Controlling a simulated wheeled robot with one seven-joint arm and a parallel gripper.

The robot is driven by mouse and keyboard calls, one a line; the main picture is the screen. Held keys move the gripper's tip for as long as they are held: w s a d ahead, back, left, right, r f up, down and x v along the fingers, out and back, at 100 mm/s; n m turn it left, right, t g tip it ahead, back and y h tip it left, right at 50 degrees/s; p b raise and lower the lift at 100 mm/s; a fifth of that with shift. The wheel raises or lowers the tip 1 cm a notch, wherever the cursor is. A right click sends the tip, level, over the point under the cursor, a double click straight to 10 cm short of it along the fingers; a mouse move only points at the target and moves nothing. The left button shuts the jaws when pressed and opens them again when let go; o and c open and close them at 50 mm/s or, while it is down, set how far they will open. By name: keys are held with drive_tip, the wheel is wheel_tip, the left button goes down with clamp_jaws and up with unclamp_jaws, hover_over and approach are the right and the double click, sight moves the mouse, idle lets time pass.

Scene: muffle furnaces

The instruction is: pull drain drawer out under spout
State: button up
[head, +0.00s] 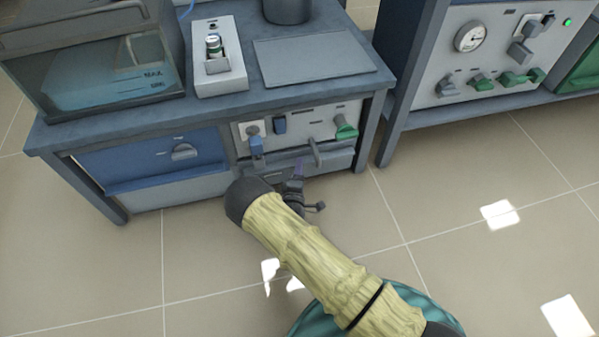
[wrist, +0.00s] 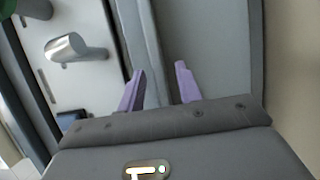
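The drain drawer (head: 340,160) is a grey front low under the valve panel. It looks closed, or nearly so, and my arm hides part of it. The grey spout (head: 315,152) hangs from the panel just above it; a silver, spout-like part (wrist: 72,47) shows at left in the wrist view. My gripper (head: 297,175) is low in front of the drawer. In the wrist view its two purple fingers (wrist: 160,88) stand apart, with a grey edge (wrist: 147,45) behind the gap. I see nothing held; contact with the drawer cannot be told.
The panel carries a blue-handled valve (head: 256,146) and a green knob (head: 346,128). A blue drawer (head: 150,158) is at left. A tank of blue liquid (head: 110,85) stands on the bench. Another bench (head: 480,105) is at right. The tiled floor in front is clear.

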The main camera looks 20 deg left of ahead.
drive_tip(key=shift+w, duration=0.25)
drive_tip(key=shift+c, duration=0.2)
clamp_jaws()
